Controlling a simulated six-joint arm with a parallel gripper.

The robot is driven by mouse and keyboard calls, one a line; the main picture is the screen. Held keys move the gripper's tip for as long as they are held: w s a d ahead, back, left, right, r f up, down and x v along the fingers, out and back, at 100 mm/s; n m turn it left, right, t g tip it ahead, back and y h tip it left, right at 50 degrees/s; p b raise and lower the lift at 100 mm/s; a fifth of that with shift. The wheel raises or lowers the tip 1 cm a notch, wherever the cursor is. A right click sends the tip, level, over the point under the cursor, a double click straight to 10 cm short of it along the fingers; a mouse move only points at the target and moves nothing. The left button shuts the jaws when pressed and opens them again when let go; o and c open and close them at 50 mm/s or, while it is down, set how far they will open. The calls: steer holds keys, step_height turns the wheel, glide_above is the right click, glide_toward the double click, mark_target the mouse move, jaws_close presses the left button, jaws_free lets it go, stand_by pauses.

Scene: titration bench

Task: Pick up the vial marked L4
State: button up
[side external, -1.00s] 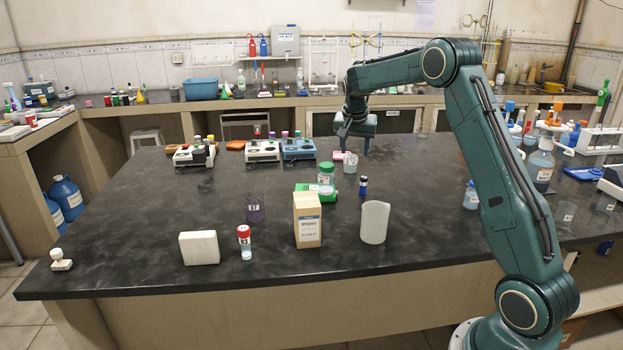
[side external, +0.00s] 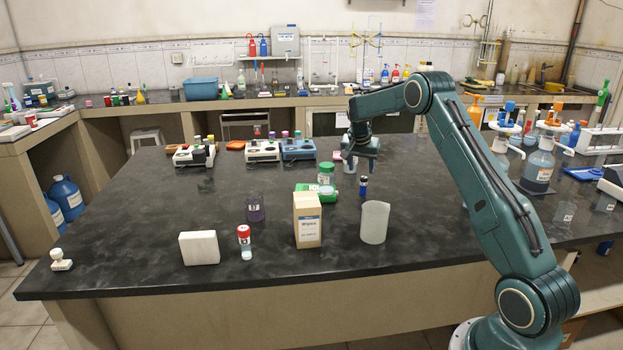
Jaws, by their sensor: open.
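I cannot read the mark L4 on any vial. A small vial with a dark blue top (side external: 363,187) stands upright on the black bench, right of a green-capped jar (side external: 326,179). My gripper (side external: 361,167) is open, pointing down just above or behind this blue-topped vial; the exact gap is unclear.
A pale vessel (side external: 349,163) is partly behind my gripper.

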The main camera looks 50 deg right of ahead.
mark_target(363, 179)
steer(key=shift+x, duration=2.25)
steer(key=shift+d+f, duration=0.1)
steer(key=shift+s+d+x, duration=0.1)
steer(key=shift+s+x, duration=0.05)
steer(key=shift+x, duration=1.1)
steer(key=shift+s+d+x, duration=0.1)
steer(key=shift+x, duration=1.15)
steer(key=c, duration=1.1)
